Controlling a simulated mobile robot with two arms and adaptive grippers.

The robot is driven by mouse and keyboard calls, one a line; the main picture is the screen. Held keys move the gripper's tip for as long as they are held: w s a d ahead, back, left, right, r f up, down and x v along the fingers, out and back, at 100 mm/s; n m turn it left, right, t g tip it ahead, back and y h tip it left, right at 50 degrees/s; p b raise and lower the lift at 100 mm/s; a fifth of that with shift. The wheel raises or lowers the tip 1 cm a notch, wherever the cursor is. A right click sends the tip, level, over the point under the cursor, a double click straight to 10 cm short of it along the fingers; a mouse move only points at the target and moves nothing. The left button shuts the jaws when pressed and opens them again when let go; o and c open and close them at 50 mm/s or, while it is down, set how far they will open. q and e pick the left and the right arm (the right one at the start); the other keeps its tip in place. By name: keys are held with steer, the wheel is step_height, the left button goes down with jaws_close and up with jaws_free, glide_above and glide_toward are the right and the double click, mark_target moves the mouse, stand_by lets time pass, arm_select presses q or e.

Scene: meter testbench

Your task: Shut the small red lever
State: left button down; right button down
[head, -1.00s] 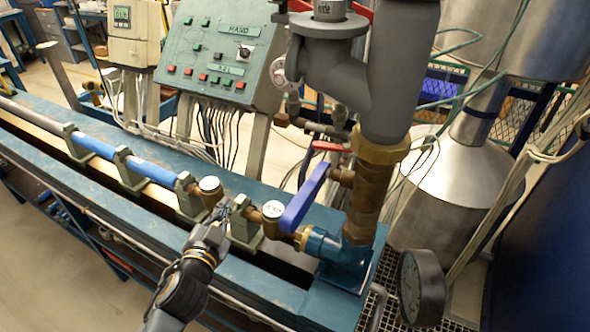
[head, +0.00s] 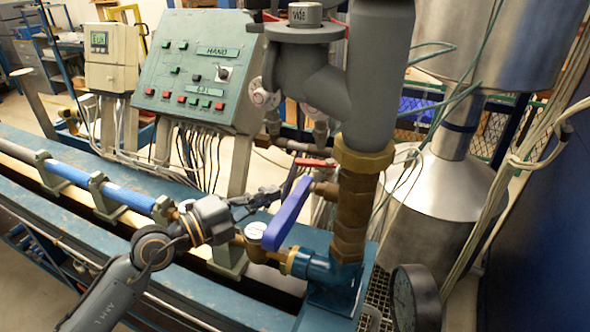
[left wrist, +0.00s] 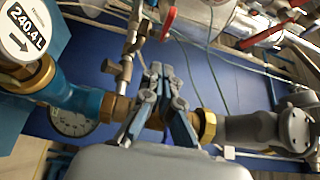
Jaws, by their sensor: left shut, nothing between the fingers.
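The small red lever (head: 315,162) sits on a thin pipe behind the large blue lever (head: 287,215) in the head view. It is partly hidden behind the pipework, and a red handle also shows at the top of the left wrist view (left wrist: 168,22). My left gripper (head: 276,192) reaches in from the left, just left of the blue lever's upper end. Its fingers are together and empty. In the left wrist view the fingertips (left wrist: 160,72) point up the picture, below the red handle and apart from it in the picture. I do not see my right gripper.
A thick grey pipe with a brass collar (head: 362,160) stands right of the levers. A control panel (head: 195,70) stands behind. A round gauge (head: 415,298) is at lower right. In the left wrist view a meter (left wrist: 30,32) is at upper left.

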mark_target(311, 166)
arm_select(q)
steer(key=w+d, duration=0.1)
steer(key=w, duration=0.1)
steer(key=w+d, duration=0.2)
steer(key=w, duration=0.1)
steer(key=w+d, duration=0.2)
steer(key=shift+w+p, duration=0.15)
steer(key=shift+p, duration=0.25)
steer(key=shift+w, duration=0.4)
